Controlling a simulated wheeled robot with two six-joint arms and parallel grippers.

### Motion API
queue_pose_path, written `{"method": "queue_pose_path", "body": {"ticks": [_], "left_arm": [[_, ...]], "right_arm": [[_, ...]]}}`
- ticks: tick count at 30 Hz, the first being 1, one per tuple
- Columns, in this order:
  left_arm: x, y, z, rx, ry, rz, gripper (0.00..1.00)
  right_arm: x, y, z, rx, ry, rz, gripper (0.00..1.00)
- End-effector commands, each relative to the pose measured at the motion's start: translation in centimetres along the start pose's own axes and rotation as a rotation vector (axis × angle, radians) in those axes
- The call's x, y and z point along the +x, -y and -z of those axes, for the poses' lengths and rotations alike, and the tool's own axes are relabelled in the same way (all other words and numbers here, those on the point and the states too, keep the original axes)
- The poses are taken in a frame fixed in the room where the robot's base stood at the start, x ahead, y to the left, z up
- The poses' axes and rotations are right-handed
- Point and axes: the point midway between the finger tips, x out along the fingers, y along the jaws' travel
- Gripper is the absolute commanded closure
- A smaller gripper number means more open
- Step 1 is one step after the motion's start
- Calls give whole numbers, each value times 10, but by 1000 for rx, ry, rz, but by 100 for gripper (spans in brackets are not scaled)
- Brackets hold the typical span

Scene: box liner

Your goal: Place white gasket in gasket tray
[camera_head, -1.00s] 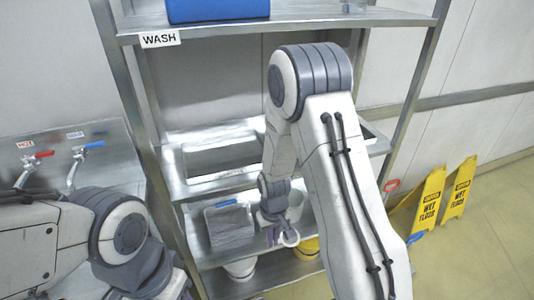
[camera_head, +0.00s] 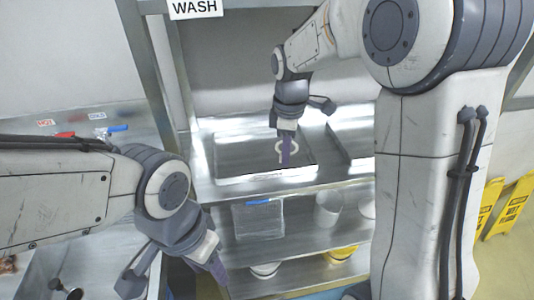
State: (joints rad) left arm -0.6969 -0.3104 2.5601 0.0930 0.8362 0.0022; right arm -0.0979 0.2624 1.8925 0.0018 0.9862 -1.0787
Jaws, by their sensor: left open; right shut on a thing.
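The white gasket (camera_head: 281,147) is a pale ring in my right gripper (camera_head: 286,158), whose fingers point down. My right gripper is shut on it, above a shallow metal tray (camera_head: 228,181) in the upper shelf of the rack. I cannot tell whether the gasket touches the tray. No label shows which tray is the gasket tray. My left gripper (camera_head: 216,274) is open at the lower left, pointing down, well away from the gasket.
A second metal tray (camera_head: 343,138) is partly hidden behind my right arm. The lower shelf holds a clear bin (camera_head: 258,220) with a blue edge and a white cup (camera_head: 328,209). Buckets (camera_head: 341,254) stand below. Yellow wet-floor signs (camera_head: 512,207) stand at the right.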

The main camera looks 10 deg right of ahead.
Motion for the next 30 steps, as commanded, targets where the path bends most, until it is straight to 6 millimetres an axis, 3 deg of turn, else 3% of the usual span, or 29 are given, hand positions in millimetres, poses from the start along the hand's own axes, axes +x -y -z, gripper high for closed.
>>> {"method": "queue_pose_path", "body": {"ticks": [6, 12, 17, 24, 30], "left_arm": [[-24, -2, 1, 0, 0, 0, 50], [-33, -2, 2, 2, 0, 0, 50], [-37, -3, 2, 3, 0, 0, 50], [-52, -4, 3, 5, 0, 0, 50], [-50, -4, 3, 5, 0, 0, 50]], "right_arm": [[26, -37, 29, 3, 3, 5, 100], [43, -58, 46, 2, 1, 1, 100], [52, -61, 50, 1, 1, 2, 100], [83, -60, 50, 1, 1, 2, 100], [88, -60, 50, 1, 0, 0, 100]]}}
